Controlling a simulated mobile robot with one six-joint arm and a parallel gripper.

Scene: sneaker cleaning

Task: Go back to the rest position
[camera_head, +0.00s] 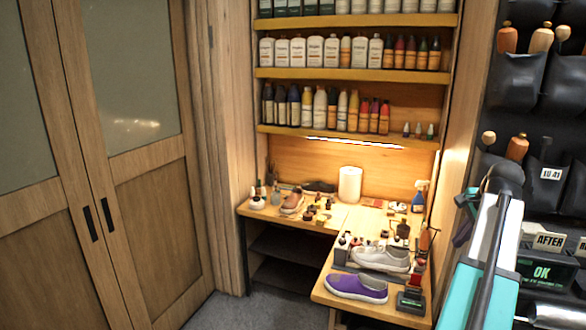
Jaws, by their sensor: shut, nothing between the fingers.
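My arm rises at the right of the head view, with pale and teal links and a dark joint at its top. I cannot make out my gripper's fingers; a small dark part beside the upper arm is too unclear to name. A purple sneaker (356,288) lies at the near end of the wooden workbench (325,290). A whitish sneaker (381,258) sits just behind it.
Shelves (355,74) of bottles hang above the bench. A white paper roll (350,184) and a spray bottle (419,196) stand at its back. Black pouches (516,82) with wooden-handled tools line the right wall. Closed wooden doors (140,200) fill the left. Grey floor (235,312) shows between.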

